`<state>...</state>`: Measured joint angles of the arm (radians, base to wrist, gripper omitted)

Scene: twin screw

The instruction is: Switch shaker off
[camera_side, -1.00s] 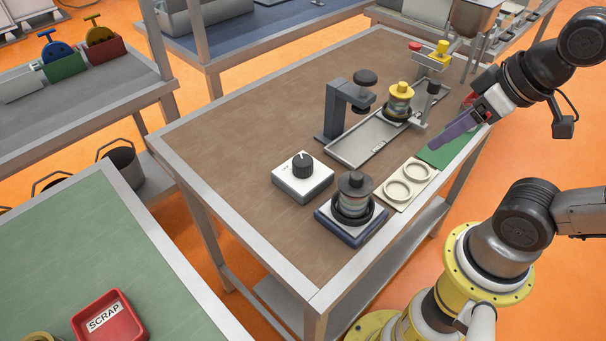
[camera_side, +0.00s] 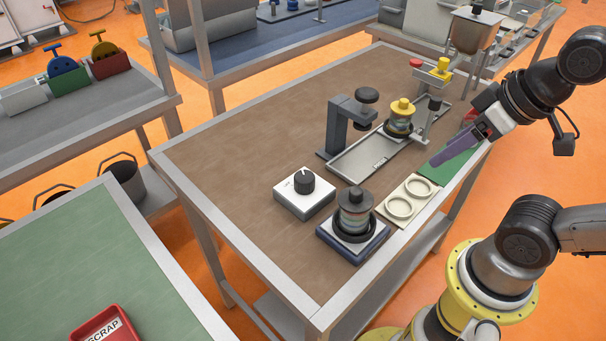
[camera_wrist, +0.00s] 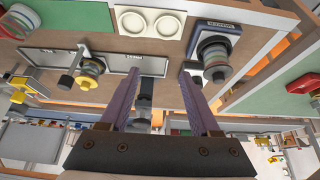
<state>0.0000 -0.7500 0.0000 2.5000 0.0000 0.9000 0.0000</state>
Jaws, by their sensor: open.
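The shaker (camera_side: 376,246) is a dark blue base with a white top, near the front edge of the bench. A jar with a dark lid (camera_side: 355,205) stands upright in its black ring. To its left is a white control box (camera_side: 298,204) with a black knob (camera_side: 304,182). The knob's white mark points roughly away from the camera, and small lettering is by its left side. The shaker also shows in the wrist view (camera_wrist: 229,31). My gripper (camera_side: 434,163) is open and empty above the green mat, well right of the knob. Its purple fingers are apart in the wrist view (camera_wrist: 158,82).
A cream two-ring holder (camera_side: 409,200) lies between shaker and green mat (camera_side: 459,162). A metal tray (camera_side: 358,163), a black post stand (camera_side: 340,128) and a yellow-capped jar (camera_side: 402,113) stand behind. The bench left of the control box is clear.

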